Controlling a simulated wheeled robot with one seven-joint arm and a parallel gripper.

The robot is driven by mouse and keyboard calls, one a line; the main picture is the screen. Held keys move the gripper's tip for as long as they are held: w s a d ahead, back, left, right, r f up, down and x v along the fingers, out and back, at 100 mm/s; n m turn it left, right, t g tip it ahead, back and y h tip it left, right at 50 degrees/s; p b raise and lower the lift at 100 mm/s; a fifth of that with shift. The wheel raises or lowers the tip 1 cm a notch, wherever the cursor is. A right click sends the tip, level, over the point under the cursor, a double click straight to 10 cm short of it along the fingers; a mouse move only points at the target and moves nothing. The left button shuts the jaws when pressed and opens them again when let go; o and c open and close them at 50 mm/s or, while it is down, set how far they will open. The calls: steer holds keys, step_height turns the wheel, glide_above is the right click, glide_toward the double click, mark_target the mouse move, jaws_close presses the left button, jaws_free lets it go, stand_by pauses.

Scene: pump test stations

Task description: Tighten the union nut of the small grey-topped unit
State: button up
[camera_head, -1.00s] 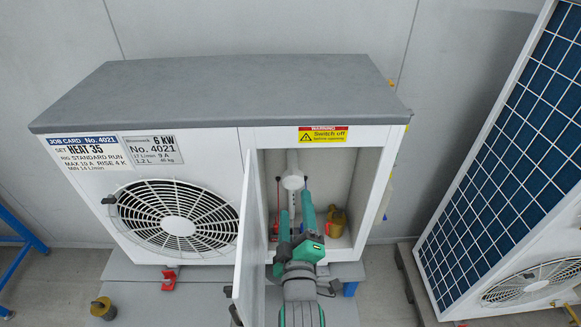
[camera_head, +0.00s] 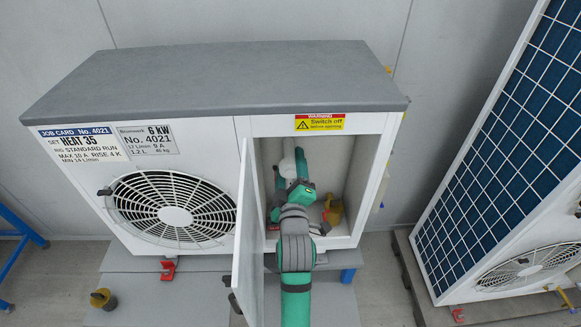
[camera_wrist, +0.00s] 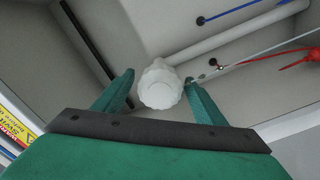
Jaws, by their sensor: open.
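The small grey-topped unit (camera_head: 220,85) stands with its right compartment open and its door (camera_head: 248,235) swung out toward me. My green arm reaches into the compartment. In the wrist view a white ribbed round nut (camera_wrist: 160,86) sits at the end of a white pipe (camera_wrist: 235,35). My gripper (camera_wrist: 160,80) is open, with one finger on each side of the nut. The right finger is very close to it; I cannot tell whether it touches. In the head view my gripper (camera_head: 290,175) hides most of the nut.
A brass-coloured part (camera_head: 333,211) stands at the compartment's right. A red lever (camera_wrist: 299,58) and a blue-ended rod (camera_wrist: 240,11) show in the wrist view. A unit with a blue gridded panel (camera_head: 510,140) stands at right.

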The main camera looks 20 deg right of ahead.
steer(key=shift+w, duration=0.1)
steer(key=shift+c, duration=0.4)
steer(key=c, duration=1)
steer(key=shift+o, duration=0.2)
steer(key=shift+m, duration=0.3)
steer(key=m, duration=0.3)
steer(key=shift+m, duration=0.4)
steer(key=m, duration=0.3)
steer(key=shift+m, duration=0.3)
steer(key=m, duration=0.4)
steer(key=shift+d+m, duration=0.1)
steer(key=shift+m, duration=0.2)
steer(key=shift+f+m, duration=0.1)
steer(key=shift+m, duration=2)
